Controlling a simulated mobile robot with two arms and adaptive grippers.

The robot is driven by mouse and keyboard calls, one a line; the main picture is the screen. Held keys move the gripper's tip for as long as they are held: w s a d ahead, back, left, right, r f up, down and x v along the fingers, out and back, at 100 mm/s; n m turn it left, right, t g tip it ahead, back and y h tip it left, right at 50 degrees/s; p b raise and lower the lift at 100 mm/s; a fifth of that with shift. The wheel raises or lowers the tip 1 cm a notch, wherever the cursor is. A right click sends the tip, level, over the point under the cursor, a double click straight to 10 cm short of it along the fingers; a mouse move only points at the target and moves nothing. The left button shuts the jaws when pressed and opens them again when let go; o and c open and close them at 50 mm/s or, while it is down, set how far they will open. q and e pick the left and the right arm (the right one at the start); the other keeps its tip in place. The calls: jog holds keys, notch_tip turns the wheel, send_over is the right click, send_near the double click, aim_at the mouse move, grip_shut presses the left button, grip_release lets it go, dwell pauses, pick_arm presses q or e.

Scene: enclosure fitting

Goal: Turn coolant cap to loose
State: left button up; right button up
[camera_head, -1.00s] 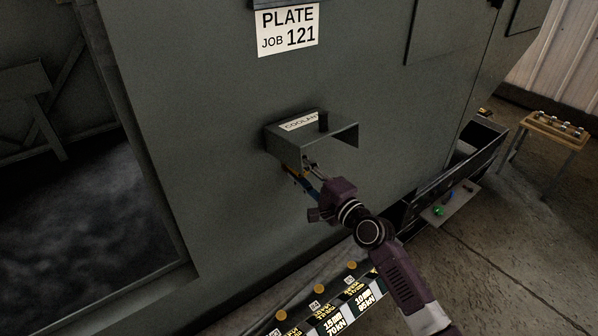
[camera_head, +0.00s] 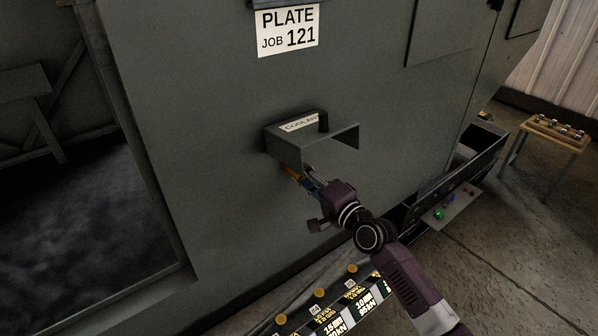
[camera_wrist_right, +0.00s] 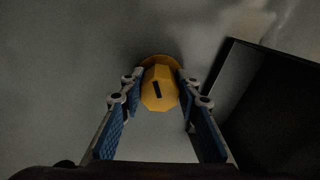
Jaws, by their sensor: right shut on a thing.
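The coolant cap (camera_wrist_right: 158,90) is a yellow-orange faceted knob with a dark slot mark on its face. In the right wrist view it sits on the grey wall between my blue-padded fingers, and the mark runs nearly upright with a slight tilt. My right gripper (camera_wrist_right: 160,94) is shut on the cap. In the head view my right gripper (camera_head: 304,178) reaches under the grey hood labelled COOLANT (camera_head: 312,142), and only a bit of orange shows at its fingertips. My left gripper is not in view.
The hood stands out from the wall close above my right gripper. A dark opening (camera_head: 80,220) lies to the left. A ledge with several gold knobs (camera_head: 320,292) runs below. A dark tray (camera_head: 470,165) and a small wooden table (camera_head: 548,132) are at the right.

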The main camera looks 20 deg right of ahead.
jog(key=shift+f, duration=0.15)
jog(key=o, duration=1.2)
jog(key=shift+c, duration=0.2)
jog(key=shift+s, duration=0.15)
jog(key=v, duration=1.2)
